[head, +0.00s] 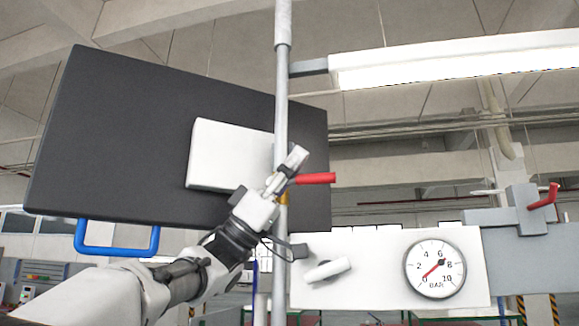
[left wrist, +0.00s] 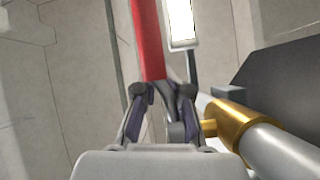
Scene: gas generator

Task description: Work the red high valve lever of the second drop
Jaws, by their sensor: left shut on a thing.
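The red valve lever (head: 316,178) sticks out level to the right from a brass valve body (head: 283,197) on a thin vertical grey pipe (head: 282,85). My left gripper (head: 288,170) is at the lever's valve end, in front of the pipe, and is shut on the lever. In the left wrist view the red lever (left wrist: 147,40) runs up and away from between the fingers (left wrist: 160,98). The brass body (left wrist: 228,122) and the pipe (left wrist: 275,150) lie just to the right of the fingers. The fingers partly hide the lever's root. My right gripper is out of view.
A dark panel (head: 110,140) with a white box (head: 225,150) stands behind the pipe. A white panel with a gauge (head: 435,270) and a white handle (head: 327,270) is at lower right. Another red lever (head: 545,197) sits farther right. A lamp (head: 460,62) hangs above.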

